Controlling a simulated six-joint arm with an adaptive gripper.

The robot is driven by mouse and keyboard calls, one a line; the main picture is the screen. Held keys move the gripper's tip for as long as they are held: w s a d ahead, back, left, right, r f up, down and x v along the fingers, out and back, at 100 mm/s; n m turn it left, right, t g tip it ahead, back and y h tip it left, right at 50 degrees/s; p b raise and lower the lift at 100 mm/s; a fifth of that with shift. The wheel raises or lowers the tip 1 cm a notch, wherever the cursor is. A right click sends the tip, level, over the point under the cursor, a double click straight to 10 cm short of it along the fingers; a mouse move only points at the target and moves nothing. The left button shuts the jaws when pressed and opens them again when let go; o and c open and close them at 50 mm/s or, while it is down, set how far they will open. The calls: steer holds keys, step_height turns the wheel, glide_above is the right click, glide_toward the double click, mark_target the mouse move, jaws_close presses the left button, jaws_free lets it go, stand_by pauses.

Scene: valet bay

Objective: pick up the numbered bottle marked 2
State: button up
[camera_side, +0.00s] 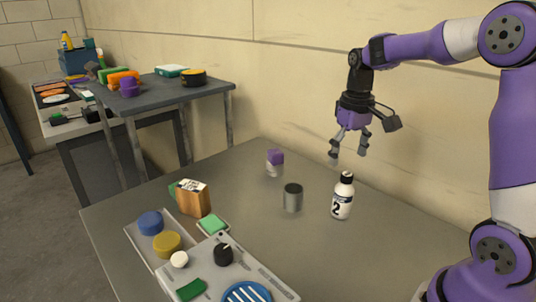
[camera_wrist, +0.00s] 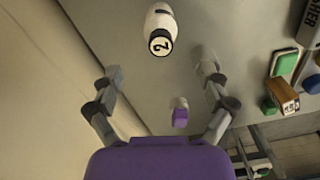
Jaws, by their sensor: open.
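A brown box (camera_side: 193,198) and a tray (camera_side: 141,239) with coloured round items are at the left front. A wall (camera_side: 420,150) runs behind the table.

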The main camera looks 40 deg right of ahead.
mark_target(344, 187)
steer(key=f, duration=0.8)
steer(key=shift+s+a+f, duration=0.2)
steer(key=shift+s+f, duration=0.1)
steer(key=shift+f, duration=0.1)
steer(key=c, duration=1.3)
